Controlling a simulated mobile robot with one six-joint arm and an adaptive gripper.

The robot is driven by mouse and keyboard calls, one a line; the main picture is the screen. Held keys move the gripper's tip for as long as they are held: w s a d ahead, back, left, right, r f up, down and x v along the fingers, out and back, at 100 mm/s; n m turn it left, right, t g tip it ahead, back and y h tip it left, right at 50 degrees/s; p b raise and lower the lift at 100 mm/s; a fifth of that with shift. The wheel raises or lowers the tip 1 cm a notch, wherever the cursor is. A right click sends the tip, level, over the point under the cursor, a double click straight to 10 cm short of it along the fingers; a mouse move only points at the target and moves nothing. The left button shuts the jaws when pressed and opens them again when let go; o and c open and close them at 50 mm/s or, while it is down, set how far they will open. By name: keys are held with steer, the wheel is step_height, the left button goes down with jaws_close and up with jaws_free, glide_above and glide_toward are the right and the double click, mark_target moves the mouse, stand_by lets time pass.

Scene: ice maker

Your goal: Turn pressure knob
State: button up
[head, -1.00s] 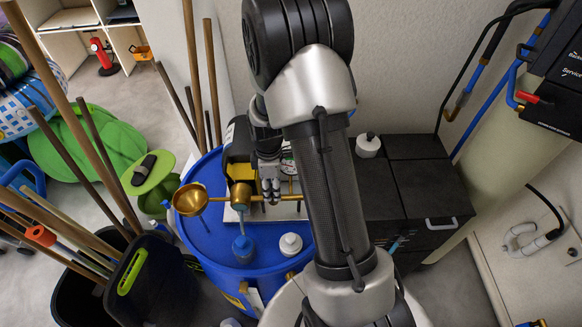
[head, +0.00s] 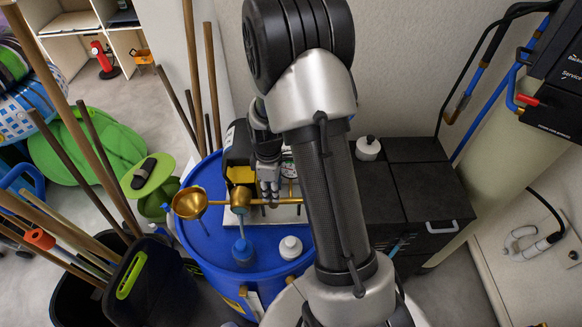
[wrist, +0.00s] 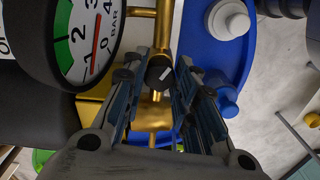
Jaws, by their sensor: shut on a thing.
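The pressure knob (wrist: 160,73) is a small black knob with a white line on a brass pipe (wrist: 162,28), in the upper middle of the wrist view. My gripper (wrist: 162,85) has its two fingers on either side of the knob and is shut on it. The white line on the knob is tilted. In the head view my gripper (head: 269,192) reaches down to the brass pipework; the knob there is hidden by the fingers. The pressure gauge (wrist: 78,42), marked in BAR with a green band and red needle, sits left of the fingers.
A brass bowl (head: 189,203) sticks out left. Black boxes (head: 425,195) stand right; a bin with poles (head: 140,275) stands left.

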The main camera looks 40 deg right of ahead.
stand_by(0.3)
steer(key=shift+m, duration=1.1)
steer(key=shift+m+b, duration=0.3)
steer(key=shift+m, duration=0.6)
steer(key=shift+m, duration=0.9)
steer(key=shift+m, duration=0.9)
steer(key=shift+b, duration=0.3)
